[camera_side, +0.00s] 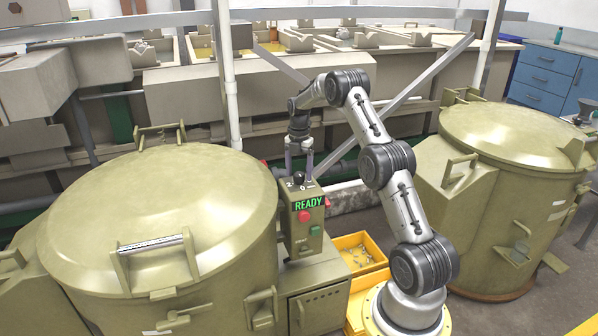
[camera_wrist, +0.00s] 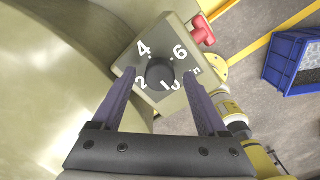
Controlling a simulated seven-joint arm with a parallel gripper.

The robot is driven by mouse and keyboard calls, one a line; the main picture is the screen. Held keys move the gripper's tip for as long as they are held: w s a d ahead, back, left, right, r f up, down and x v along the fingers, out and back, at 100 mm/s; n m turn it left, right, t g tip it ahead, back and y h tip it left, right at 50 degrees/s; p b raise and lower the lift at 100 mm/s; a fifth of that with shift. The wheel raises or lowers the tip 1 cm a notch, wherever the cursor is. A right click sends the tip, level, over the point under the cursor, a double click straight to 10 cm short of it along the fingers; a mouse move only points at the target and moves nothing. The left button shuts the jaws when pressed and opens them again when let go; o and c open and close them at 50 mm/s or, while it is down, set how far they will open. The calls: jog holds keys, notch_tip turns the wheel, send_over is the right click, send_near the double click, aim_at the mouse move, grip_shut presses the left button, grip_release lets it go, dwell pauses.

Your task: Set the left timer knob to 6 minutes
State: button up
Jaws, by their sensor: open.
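The black timer knob (camera_wrist: 160,73) sits on top of the grey-green control box (camera_wrist: 128,58) beside the left barrel (camera_side: 160,210). Around it the dial shows white numbers, with 2, 4 and 6 readable; the others are partly unclear. I cannot tell which number the knob points to. In the side view the knob (camera_side: 298,178) is a small dark shape under my gripper (camera_side: 299,170). My gripper is open and points down, its two purple fingers on either side of the knob, with gaps visible in the wrist view (camera_wrist: 161,80). I cannot tell the fingertip height exactly.
A yellow bin (camera_side: 376,244) with small parts stands right of the box. A second barrel (camera_side: 520,140) stands at the right.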

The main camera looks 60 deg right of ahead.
grip_shut()
dwell(0.3)
